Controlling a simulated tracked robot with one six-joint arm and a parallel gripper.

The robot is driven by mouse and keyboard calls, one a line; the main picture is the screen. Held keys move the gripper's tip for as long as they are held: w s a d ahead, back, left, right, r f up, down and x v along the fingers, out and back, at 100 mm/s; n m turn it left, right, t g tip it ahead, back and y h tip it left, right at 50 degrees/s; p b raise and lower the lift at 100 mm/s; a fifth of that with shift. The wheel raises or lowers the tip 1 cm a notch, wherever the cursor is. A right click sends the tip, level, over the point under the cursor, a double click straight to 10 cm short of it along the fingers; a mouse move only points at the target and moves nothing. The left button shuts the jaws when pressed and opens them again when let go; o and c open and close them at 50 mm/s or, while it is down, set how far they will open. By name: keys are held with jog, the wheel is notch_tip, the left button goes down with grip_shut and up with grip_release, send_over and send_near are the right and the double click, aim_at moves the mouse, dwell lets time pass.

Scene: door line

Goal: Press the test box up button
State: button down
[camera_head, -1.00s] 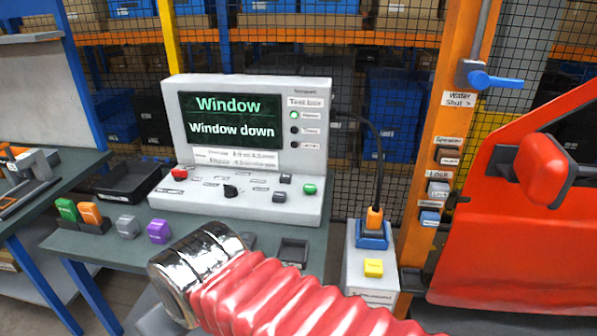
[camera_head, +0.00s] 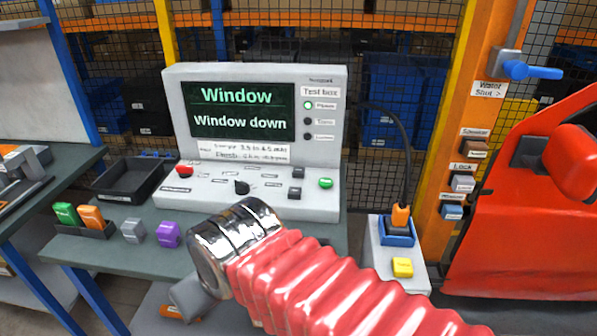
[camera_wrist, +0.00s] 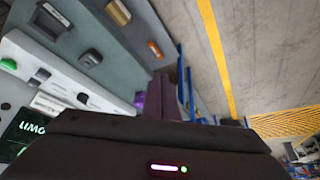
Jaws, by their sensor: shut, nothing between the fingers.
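The white test box (camera_head: 330,150) stands on the bench in the head view, its screen (camera_head: 238,110) reading "Window" and "Window down". On its sloped panel are two dark buttons, a rear one (camera_head: 298,172) and a front one (camera_head: 294,193); their labels are too small to read. A green button (camera_head: 326,183) sits to their right, and a black knob (camera_head: 242,187) to their left. In the wrist view, my gripper (camera_wrist: 163,84) is shut and empty, over the bench front beside the box. It is apart from the panel's dark button (camera_wrist: 40,76) and green button (camera_wrist: 9,64).
A black tray (camera_head: 128,180), a grey block (camera_head: 133,230) and a purple block (camera_head: 169,234) sit on the bench's left. A yellow button (camera_head: 402,267) is on a stand at right, before an orange post (camera_head: 480,130) and a red door (camera_head: 530,230).

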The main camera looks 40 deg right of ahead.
jog(key=w+d+r+m+t, duration=0.1)
jog(key=w+d+r+m, duration=0.2)
jog(key=w+d, duration=0.75)
jog(key=w+d+r+m+t, duration=0.1)
jog(key=w+d+r+m, duration=0.2)
jog(key=w+d, duration=0.8)
jog(key=m+t+h, duration=0.1)
jog(key=m+h, duration=0.2)
jog(key=m, duration=0.3)
send_over(301, 172)
notch_tip(301, 172, down, 9)
jog(key=shift+w+r, duration=0.15)
jog(key=shift+r, duration=0.05)
jog(key=shift+f, duration=0.2)
jog(key=shift+f, duration=4.2)
jog(key=shift+f, duration=0.15)
